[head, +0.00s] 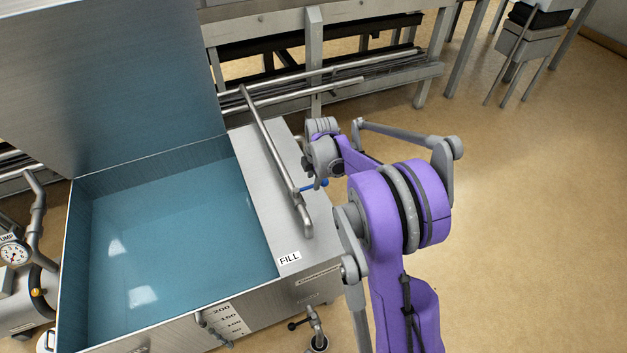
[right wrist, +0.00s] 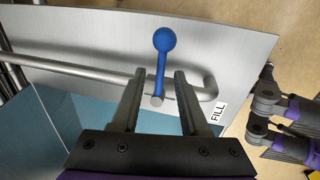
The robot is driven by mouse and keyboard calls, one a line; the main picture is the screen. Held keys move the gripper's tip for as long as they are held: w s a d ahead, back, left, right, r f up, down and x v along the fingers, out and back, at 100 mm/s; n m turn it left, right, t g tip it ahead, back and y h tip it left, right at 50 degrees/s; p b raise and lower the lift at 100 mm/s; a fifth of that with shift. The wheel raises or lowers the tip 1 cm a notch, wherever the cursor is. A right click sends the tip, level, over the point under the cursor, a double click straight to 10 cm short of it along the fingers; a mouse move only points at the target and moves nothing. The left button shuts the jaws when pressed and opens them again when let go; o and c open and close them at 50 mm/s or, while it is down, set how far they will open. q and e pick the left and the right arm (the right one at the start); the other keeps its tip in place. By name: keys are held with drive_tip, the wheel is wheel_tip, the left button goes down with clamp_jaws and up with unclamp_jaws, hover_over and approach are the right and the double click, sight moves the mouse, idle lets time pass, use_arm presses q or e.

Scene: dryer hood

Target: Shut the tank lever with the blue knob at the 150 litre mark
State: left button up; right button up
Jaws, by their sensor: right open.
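The lever with the blue knob (head: 323,183) is on the steel fill pipe (head: 275,150), on the tank's right-hand ledge. In the right wrist view the blue knob (right wrist: 164,40) stands beyond the fingertips and its blue stem runs back between them to the pipe. My right gripper (right wrist: 160,76) is open around the stem, with a gap on both sides; in the head view its fingers are hard to make out. The tank (head: 72,250) holds blue-tinted water (head: 175,240). Its front scale (head: 230,318) shows 200, 150, 100 and 50; the level against it cannot be read. My left gripper is not in view.
The tank's large lid (head: 100,80) stands raised at the back left. A FILL label (head: 289,258) is near the pipe's end. A pump with a gauge (head: 14,252) is at the left. Steel rails (head: 330,70) run behind. The floor at the right is clear.

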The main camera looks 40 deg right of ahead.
wheel_tip(320, 180, up, 9)
drive_tip(key=s+p, duration=0.1)
drive_tip(key=shift+s+a, duration=0.25)
drive_tip(key=shift+s, duration=0.1)
drive_tip(key=shift+a+f, duration=0.1)
drive_tip(key=s+a+r+m+t+p, duration=0.1)
drive_tip(key=s+a+r+m+p, duration=0.3)
drive_tip(key=s+a+m, duration=0.3)
drive_tip(key=s+a+r+m+t+p, duration=0.2)
drive_tip(key=s+a+r+m+p, duration=0.2)
drive_tip(key=s+a+m, duration=0.3)
drive_tip(key=s+a, duration=0.5)
drive_tip(key=a, duration=0.5)
drive_tip(key=shift+s+a+m+y+p, duration=0.2)
drive_tip(key=shift+s+m+y+p, duration=0.05)
drive_tip(key=shift+m+y+p, duration=0.05)
drive_tip(key=shift+s, duration=0.1)
